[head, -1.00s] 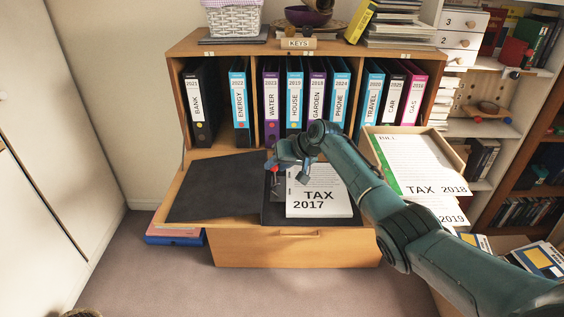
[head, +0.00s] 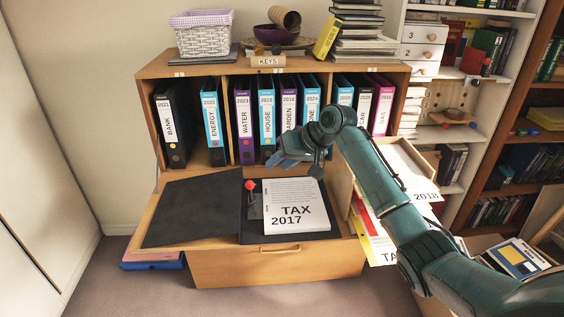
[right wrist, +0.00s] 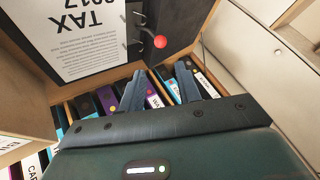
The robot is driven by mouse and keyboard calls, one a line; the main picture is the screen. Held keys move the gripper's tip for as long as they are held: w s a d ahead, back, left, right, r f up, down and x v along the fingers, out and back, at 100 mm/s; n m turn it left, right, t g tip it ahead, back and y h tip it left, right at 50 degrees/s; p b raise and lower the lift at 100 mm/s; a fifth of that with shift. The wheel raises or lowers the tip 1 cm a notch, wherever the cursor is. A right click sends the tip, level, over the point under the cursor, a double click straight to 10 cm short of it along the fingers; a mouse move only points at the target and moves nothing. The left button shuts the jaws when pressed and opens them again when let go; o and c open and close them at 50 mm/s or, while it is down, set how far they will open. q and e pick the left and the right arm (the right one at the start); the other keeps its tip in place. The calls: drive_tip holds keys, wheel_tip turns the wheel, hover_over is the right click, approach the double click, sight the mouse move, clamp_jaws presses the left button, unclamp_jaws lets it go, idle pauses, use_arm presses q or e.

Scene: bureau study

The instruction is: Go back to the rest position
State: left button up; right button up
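My right gripper (head: 300,164) hangs above the back edge of the open binder, in front of the row of upright binders. In the right wrist view its two fingers (right wrist: 160,88) stand apart with nothing between them, so it is open and empty. The black open binder (head: 190,205) lies on the lowered desk flap. The TAX 2017 paper stack (head: 297,205) lies on its right half, beside the ring mechanism and a lever with a red knob (head: 250,184). The knob (right wrist: 160,41) also shows in the right wrist view, apart from the fingers. My left gripper is out of view.
Labelled binders stand in the bureau (head: 150,84) behind the gripper. A white basket (head: 203,40), bowls and books (head: 362,43) stand on top. A box (head: 425,156) with more papers is at right, partly behind my arm.

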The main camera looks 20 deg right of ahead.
idle(0.4)
drive_tip(key=s+a+f+t+h, duration=0.1)
drive_tip(key=s+a+f, duration=0.1)
drive_tip(key=s+f, duration=0.5)
drive_tip(key=s+a+f, duration=0.3)
drive_tip(key=s+f, duration=0.1)
drive_tip(key=f, duration=0.8)
drive_tip(key=s+a+f+n+t, duration=0.1)
drive_tip(key=s+a+f, duration=0.1)
drive_tip(key=s, duration=0.9)
drive_tip(key=s+a+f+n+t+h, duration=0.1)
drive_tip(key=s+a+t, duration=0.1)
drive_tip(key=s, duration=0.9)
drive_tip(key=shift+s+f+n, duration=0.3)
drive_tip(key=shift+f, duration=0.1)
drive_tip(key=shift+a, duration=0.15)
